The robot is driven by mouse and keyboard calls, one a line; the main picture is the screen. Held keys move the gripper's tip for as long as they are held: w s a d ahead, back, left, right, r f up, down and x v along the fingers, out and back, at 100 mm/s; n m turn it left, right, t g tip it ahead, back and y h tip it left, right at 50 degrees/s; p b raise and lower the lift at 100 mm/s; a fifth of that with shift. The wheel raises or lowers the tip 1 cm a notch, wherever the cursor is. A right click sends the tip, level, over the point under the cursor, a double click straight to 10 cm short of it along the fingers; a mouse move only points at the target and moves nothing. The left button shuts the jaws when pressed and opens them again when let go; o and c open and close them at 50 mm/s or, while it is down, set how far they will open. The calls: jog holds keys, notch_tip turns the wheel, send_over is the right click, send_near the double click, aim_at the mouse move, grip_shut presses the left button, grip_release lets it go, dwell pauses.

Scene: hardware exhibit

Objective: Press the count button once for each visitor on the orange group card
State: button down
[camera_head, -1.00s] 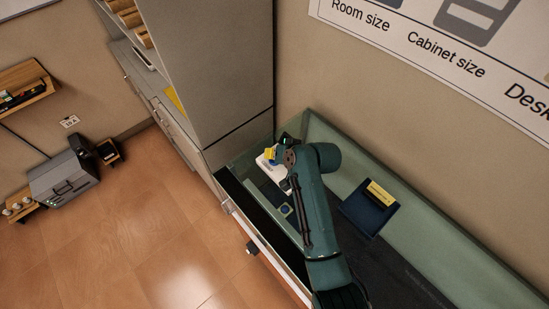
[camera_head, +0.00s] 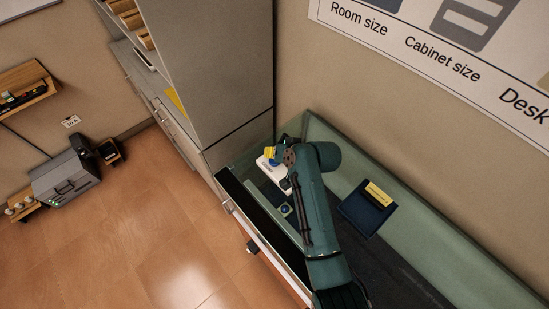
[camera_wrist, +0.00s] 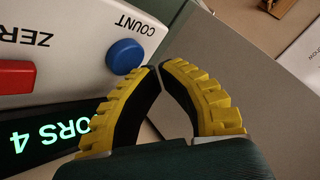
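The counter is a white box with a blue COUNT button (camera_wrist: 124,56) and a red ZERO button (camera_wrist: 16,77). Its dark display (camera_wrist: 48,138) shows green text ending in "ORS 4", partly cut off. In the head view the white box (camera_head: 282,181) stands in the green-walled bench, partly hidden by my arm. My gripper (camera_wrist: 160,67) has yellow ridged fingers whose tips meet with nothing between them. The tips appear just beside the blue button; contact cannot be told. In the head view my gripper (camera_head: 270,153) is over the box. I cannot make out an orange group card.
A tall grey cabinet (camera_head: 210,70) rises close behind, left of the bench.

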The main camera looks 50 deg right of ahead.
notch_tip(320, 180, up, 5)
jog(key=p, duration=0.4)
jog(key=shift+r+p, duration=0.1)
jog(key=shift+p, duration=0.2)
jog(key=c, duration=1.8)
grip_release()
grip_shut()
